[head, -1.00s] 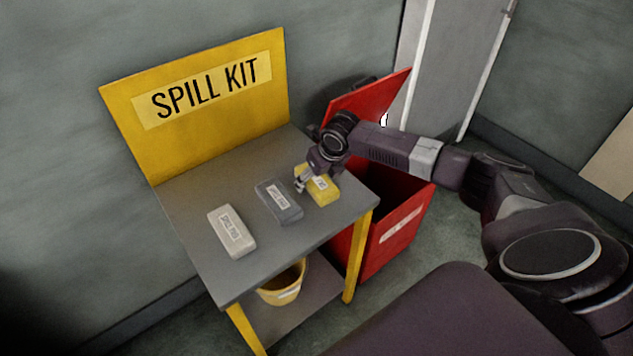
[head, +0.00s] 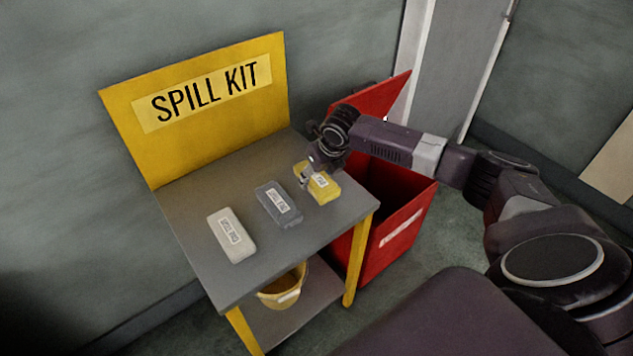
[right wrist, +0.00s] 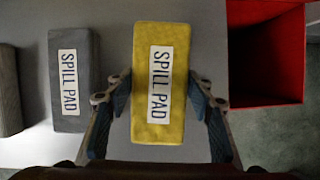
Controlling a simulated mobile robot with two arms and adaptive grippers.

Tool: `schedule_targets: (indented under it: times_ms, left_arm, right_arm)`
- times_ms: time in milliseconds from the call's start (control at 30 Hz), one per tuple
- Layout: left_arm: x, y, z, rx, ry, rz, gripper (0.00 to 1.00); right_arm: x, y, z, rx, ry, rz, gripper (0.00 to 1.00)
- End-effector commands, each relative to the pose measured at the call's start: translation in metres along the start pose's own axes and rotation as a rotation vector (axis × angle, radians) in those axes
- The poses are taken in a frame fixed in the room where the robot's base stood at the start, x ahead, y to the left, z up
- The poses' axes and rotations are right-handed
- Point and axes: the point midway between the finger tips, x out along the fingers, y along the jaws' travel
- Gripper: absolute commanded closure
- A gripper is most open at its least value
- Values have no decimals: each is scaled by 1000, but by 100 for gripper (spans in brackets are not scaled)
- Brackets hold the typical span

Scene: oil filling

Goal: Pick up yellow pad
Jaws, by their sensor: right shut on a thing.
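The yellow pad (head: 321,186) lies near the right edge of the grey-topped spill kit table (head: 190,272). In the right wrist view the yellow pad (right wrist: 159,125) has a white "SPILL PAD" label and sits between the two fingers of my right gripper (right wrist: 160,108). Whether the pad is off the table cannot be told clearly. My left gripper is not in view.
A dark grey pad (head: 279,207) lies just left of the yellow pad, and a light grey pad (head: 229,240) farther left. A red bin (head: 392,240) with its lid (head: 372,100) open stands right of the table. A yellow bucket (head: 283,287) stands on the lower shelf.

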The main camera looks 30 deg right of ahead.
Motion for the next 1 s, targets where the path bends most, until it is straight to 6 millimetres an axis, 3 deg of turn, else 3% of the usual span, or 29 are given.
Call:
schedule_targets:
  times_ms: [400, 600, 800, 1000]
  left_arm:
    - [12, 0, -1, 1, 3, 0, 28]
    - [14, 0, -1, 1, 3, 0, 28]
    - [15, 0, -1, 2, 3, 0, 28]
    - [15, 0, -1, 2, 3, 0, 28]
  right_arm:
    - [-105, -1, 45, 1, -8, -1, 76]
    - [-143, 0, 61, 1, -6, 0, 76]
    - [-161, 0, 67, 0, -2, -1, 76]
    - [-164, 0, 68, 0, -1, 0, 76]
